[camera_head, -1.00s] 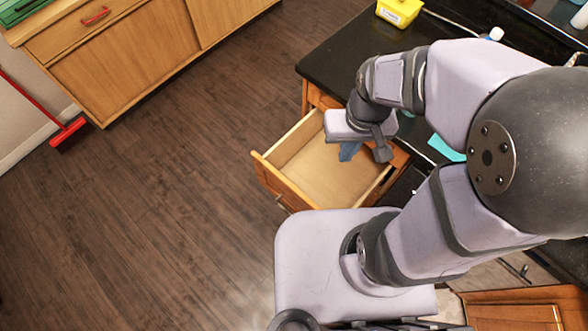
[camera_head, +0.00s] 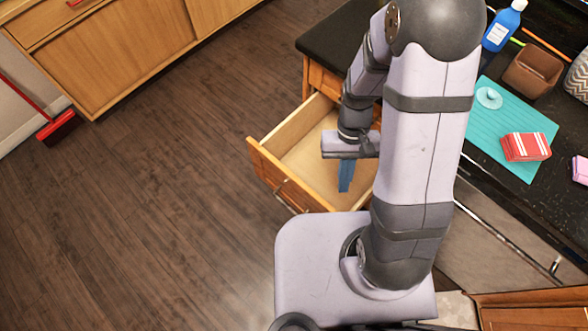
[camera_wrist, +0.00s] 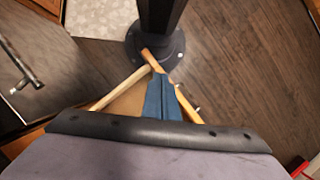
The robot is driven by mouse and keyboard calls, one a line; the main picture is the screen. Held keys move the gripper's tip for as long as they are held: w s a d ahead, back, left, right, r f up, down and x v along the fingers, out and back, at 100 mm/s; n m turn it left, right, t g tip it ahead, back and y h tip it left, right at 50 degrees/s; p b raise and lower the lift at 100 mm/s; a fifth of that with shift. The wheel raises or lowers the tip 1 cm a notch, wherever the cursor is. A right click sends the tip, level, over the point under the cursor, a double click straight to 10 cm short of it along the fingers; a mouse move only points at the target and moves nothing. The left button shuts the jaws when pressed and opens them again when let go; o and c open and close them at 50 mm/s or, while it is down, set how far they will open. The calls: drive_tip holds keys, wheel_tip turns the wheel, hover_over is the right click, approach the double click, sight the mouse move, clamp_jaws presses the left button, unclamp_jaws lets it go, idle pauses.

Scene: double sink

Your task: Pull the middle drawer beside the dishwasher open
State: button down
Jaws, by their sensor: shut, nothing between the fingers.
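A wooden drawer (camera_head: 309,160) beside the dishwasher stands well open, its pale inside bare where I can see it. Its front (camera_head: 270,172) faces lower left, with a metal bar handle (camera_head: 290,200) on the outside. The drawer also shows in the wrist view (camera_wrist: 122,103). My gripper (camera_head: 344,188) has blue fingers pointing down, shut and empty. In the head view they overlap the drawer's inside; in the wrist view the fingertips (camera_wrist: 160,78) lie near the front panel's edge. Whether they touch it I cannot tell. My arm hides the drawer's right side.
The dark countertop (camera_head: 325,48) overhangs the drawer's back. On it are a teal mat (camera_head: 510,115), a red-and-white item (camera_head: 526,147) and a blue bottle (camera_head: 503,27). The dishwasher front (camera_head: 490,235) is at the right. The wooden floor (camera_head: 160,200) left of the drawer is clear.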

drive_tip(key=w+a+f+m+y+b, duration=0.1)
drive_tip(key=w+a+f+m+b, duration=0.15)
drive_tip(key=w+f, duration=0.7)
drive_tip(key=w+a+r+m+y, duration=0.1)
drive_tip(key=w+a+m, duration=0.1)
drive_tip(key=w+m, duration=0.1)
drive_tip(key=w+a+r+m+t+y, duration=0.1)
drive_tip(key=w+a+m, duration=0.1)
drive_tip(key=w, duration=0.4)
drive_tip(key=shift+r+m, duration=0.2)
drive_tip(key=shift+m, duration=0.45)
drive_tip(key=shift+f, duration=0.1)
drive_tip(key=s+a+f+p, duration=0.5)
drive_tip(key=f, duration=0.4)
drive_tip(key=shift+s+a, duration=0.2)
drive_tip(key=shift+a, duration=0.05)
